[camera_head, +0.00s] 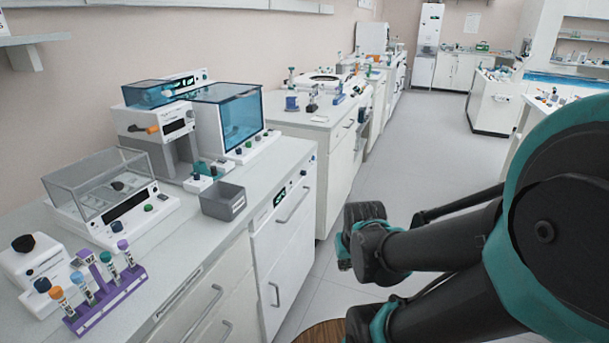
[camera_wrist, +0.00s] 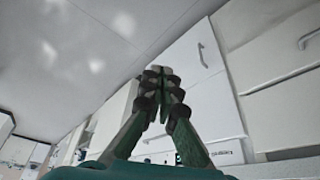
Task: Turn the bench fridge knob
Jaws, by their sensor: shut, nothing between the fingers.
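The white bench fridge (camera_head: 285,250) stands under the left bench in the head view, at the bench's right end. Its upper front carries a small dark control panel (camera_head: 279,195), with a handle below it. In the head view my arm reaches in from the right, over the aisle and clear of the fridge; the fingertips cannot be made out there.
The left bench top (camera_head: 262,160) holds a grey bin (camera_head: 223,201), a purple tube rack (camera_head: 104,298) and a blue-windowed instrument (camera_head: 228,118). Another bench (camera_head: 320,122) stands beyond. The aisle floor (camera_head: 425,150) is clear. Handles stick out from the fronts.

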